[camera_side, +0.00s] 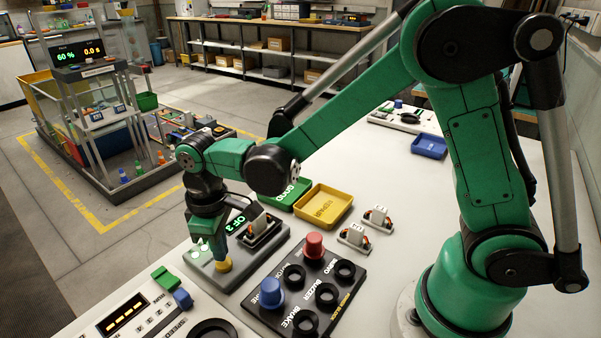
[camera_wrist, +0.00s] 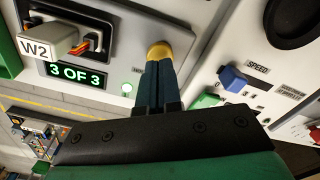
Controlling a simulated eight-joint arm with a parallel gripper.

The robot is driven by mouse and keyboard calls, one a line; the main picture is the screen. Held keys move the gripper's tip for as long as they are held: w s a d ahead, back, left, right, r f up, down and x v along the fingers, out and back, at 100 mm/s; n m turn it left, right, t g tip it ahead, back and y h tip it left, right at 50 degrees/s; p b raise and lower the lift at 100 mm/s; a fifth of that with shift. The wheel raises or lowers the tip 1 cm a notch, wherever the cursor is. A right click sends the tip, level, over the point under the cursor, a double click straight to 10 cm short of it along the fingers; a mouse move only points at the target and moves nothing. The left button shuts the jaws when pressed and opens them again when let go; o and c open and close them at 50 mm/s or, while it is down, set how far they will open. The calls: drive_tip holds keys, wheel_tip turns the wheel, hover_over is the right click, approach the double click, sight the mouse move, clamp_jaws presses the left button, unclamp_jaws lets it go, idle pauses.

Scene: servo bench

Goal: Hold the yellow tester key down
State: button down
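The yellow tester key (camera_side: 223,265) sits on the grey tester (camera_side: 205,268). In the wrist view the round yellow key (camera_wrist: 158,50) shows just beyond my fingertips. My gripper (camera_side: 220,256) points down over it, its two blue fingers (camera_wrist: 158,66) close together. The tips appear to meet the top of the key; how far it is pressed cannot be told. A servo tagged W2 (camera_wrist: 48,46) sits in the tester's dark socket.
A black panel (camera_side: 330,290) with a red knob (camera_side: 314,246), a blue knob (camera_side: 271,293) and ring sockets lies right of the tester. Yellow (camera_side: 324,205) and green (camera_side: 290,194) trays and two small servos (camera_side: 354,237) lie behind. A speed console (camera_side: 140,315) is at the front.

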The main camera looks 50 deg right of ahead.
drive_tip(key=shift+r, duration=2.65)
drive_tip(key=shift+d+r, duration=0.1)
drive_tip(key=s+d+r+m+t, duration=0.3)
drive_tip(key=s+d+m+t, duration=0.3)
drive_tip(key=d, duration=0.3)
drive_tip(key=shift+s+d+r+t, duration=0.4)
drive_tip(key=shift+s+t, duration=0.05)
drive_tip(key=shift+t, duration=0.15)
